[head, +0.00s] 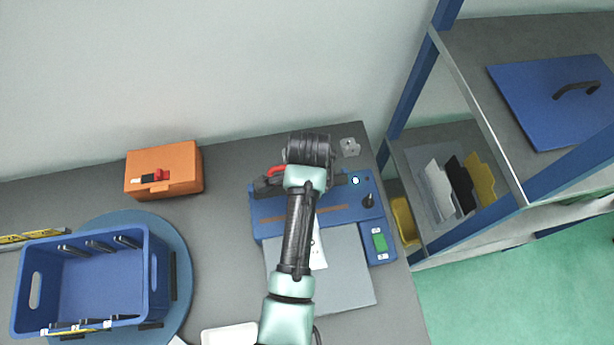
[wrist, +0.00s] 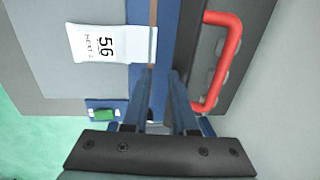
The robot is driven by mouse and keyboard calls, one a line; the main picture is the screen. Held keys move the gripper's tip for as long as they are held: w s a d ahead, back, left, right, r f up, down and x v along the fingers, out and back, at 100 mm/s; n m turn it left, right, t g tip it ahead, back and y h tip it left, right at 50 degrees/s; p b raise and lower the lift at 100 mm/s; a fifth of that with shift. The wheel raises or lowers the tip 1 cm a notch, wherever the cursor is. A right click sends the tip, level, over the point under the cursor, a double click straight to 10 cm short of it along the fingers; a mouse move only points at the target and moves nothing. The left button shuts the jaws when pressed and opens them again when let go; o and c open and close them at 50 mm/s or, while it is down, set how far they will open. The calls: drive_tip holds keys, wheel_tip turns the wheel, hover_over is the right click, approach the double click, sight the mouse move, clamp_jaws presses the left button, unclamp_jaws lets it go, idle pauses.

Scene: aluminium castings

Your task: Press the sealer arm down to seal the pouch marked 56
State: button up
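The blue heat sealer (head: 384,218) stands on the table, with a grey plate (head: 350,285) in front. Its dark sealer arm (wrist: 207,45) carries a red handle (wrist: 230,60). The handle also shows partly in the head view (head: 277,169), behind my arm. The arm is raised; the brown sealing strip (head: 272,219) is exposed. The white pouch marked 56 (wrist: 100,43) lies flat, its end reaching over the blue body to the strip. My gripper (wrist: 164,76) is above the sealer, fingers apart and empty, beside the red handle and not around it. In the head view my wrist hides the fingers.
A green display (head: 380,242) and black knob (head: 368,201) are on the sealer's right. An orange box (head: 180,165) stands behind left. A blue crate (head: 158,272) sits on a round blue turntable (head: 180,240) at left. A shelf unit (head: 480,125) stands right.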

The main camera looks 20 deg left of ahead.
drive_tip(key=shift+w+a+r+p, duration=0.3)
drive_tip(key=shift+w+r+p, duration=0.1)
drive_tip(key=shift+r+p, duration=0.15)
drive_tip(key=shift+w+a+r+p, duration=0.3)
drive_tip(key=shift+w+r+p, duration=0.1)
drive_tip(key=shift+r, duration=0.2)
drive_tip(key=shift+w+a+r+p, duration=0.1)
drive_tip(key=shift+w+r+p, duration=0.1)
drive_tip(key=shift+r+p, duration=0.3)
drive_tip(key=shift+w+a+r+p, duration=0.15)
drive_tip(key=shift+r+p, duration=0.1)
drive_tip(key=shift+r, duration=0.35)
wheel_tip(320, 180, up, 6)
drive_tip(key=w+a+p, duration=0.1)
drive_tip(key=w+p, duration=0.1)
drive_tip(key=p, duration=0.1)
drive_tip(key=shift+w+a+p, duration=0.2)
drive_tip(key=shift+a+p, duration=0.05)
drive_tip(key=shift+p, duration=0.15)
drive_tip(key=shift+f, duration=0.1)
